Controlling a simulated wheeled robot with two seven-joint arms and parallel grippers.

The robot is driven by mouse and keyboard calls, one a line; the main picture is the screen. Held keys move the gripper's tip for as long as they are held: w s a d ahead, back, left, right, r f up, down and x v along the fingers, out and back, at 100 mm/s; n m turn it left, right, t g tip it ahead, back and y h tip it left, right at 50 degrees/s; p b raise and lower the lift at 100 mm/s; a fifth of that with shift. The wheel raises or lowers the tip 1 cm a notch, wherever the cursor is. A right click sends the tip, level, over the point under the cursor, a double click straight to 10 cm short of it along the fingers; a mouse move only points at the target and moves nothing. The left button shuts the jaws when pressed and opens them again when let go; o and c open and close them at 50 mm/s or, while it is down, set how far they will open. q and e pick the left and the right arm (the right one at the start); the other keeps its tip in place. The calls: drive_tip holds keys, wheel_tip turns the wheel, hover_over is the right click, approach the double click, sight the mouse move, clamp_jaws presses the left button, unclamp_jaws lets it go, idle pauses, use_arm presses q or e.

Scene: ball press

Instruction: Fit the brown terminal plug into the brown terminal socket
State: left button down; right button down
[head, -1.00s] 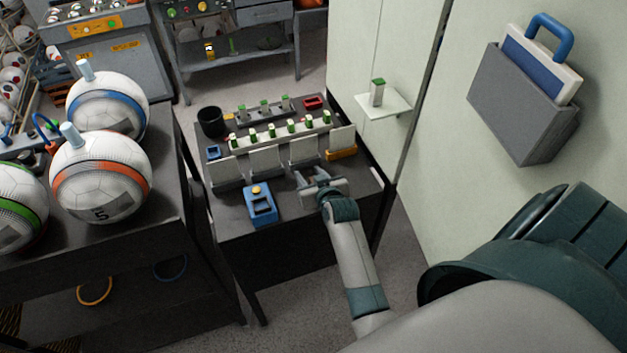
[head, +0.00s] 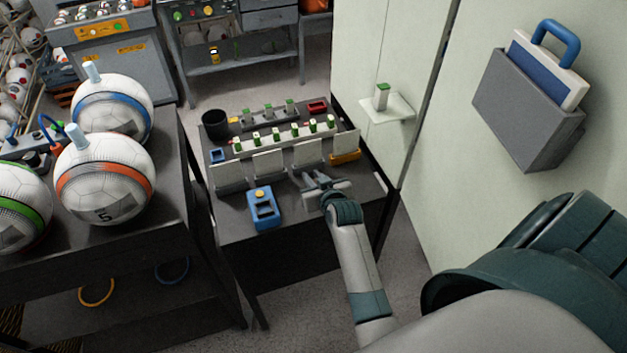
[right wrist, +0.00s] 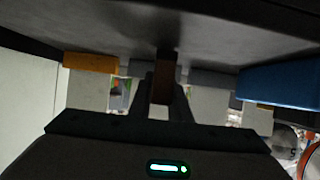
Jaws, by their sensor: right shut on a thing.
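My right gripper (head: 314,179) is low over the front of the small dark table, just in front of the row of pale upright panels. In the right wrist view, its fingers (right wrist: 164,92) are shut on a narrow dark brown piece, which looks like the brown terminal plug (right wrist: 163,78). The fingers cover part of it. In the head view the plug is too small to make out. I cannot pick out the brown terminal socket in either view. My left gripper is not in view.
The small table (head: 285,220) holds a blue device (head: 263,209) left of my gripper, pale panels (head: 267,164), an orange block (head: 345,157), green-topped terminals and a black cup (head: 215,124). A pale wall (head: 372,60) with a small shelf (head: 388,108) stands right. Balls sit left.

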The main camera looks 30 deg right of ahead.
wheel_tip(320, 180, up, 9)
drive_tip(key=b, duration=0.2)
drive_tip(key=shift+r+b, duration=0.15)
drive_tip(key=shift+b, duration=0.15)
drive_tip(key=shift+a, duration=0.1)
idle(0.3)
drive_tip(key=a+r+n+y+b, duration=0.1)
drive_tip(key=a+r+b, duration=0.3)
drive_tip(key=a+b, duration=0.2)
drive_tip(key=s+a+r+n+y+b, duration=0.1)
drive_tip(key=a+r+b, duration=0.3)
drive_tip(key=a, duration=0.6)
drive_tip(key=y+b, duration=0.1)
drive_tip(key=b, duration=0.1)
drive_tip(key=shift+n+b, duration=0.35)
drive_tip(key=shift+n, duration=0.05)
drive_tip(key=shift+a, duration=0.2)
